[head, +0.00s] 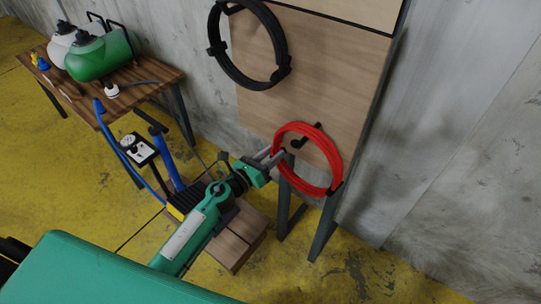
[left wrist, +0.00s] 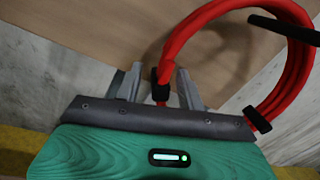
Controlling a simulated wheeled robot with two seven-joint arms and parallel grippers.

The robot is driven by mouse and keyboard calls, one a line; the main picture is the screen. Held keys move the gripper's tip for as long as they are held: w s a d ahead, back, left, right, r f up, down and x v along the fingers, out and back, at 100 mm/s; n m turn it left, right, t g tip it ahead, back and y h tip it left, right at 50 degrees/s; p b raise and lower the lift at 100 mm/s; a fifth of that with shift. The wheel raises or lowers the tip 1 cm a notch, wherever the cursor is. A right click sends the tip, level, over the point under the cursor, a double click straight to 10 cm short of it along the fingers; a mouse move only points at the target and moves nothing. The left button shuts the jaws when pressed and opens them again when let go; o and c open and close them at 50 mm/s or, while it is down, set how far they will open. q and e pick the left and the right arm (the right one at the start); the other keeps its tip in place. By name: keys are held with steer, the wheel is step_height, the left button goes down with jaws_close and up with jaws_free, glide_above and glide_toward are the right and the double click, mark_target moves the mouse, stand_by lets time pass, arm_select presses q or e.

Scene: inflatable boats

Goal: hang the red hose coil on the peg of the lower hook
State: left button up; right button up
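The red hose coil (head: 336,158) is upright in front of the lower part of the wooden board. Black straps bind it. The black peg of the lower hook (head: 299,141) shows inside the ring's opening; in the left wrist view the peg (left wrist: 272,26) crosses in front of the red hose. I cannot tell whether the coil rests on it. My left gripper (head: 276,155) is at the coil's left side. In the left wrist view its fingers (left wrist: 159,80) stand apart on either side of the strapped hose, with gaps visible. My right gripper is not in view.
A black hose coil (head: 220,65) hangs higher on the wooden board (head: 330,60). A wooden table (head: 150,75) with a green tank (head: 103,57) stands at the left. A low wooden box (head: 240,240) is below my left arm. Concrete wall is behind.

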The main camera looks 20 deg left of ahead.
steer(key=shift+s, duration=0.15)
arm_select(q)
steer(key=b+v, duration=0.3)
steer(key=v, duration=1)
steer(key=shift+s+a+b, duration=0.15)
steer(key=shift+s+b, duration=0.15)
steer(key=shift+s, duration=0.05)
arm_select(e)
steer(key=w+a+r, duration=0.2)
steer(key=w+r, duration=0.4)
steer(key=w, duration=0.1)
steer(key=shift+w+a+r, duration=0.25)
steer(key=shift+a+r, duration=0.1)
arm_select(q)
steer(key=shift+f, duration=0.1)
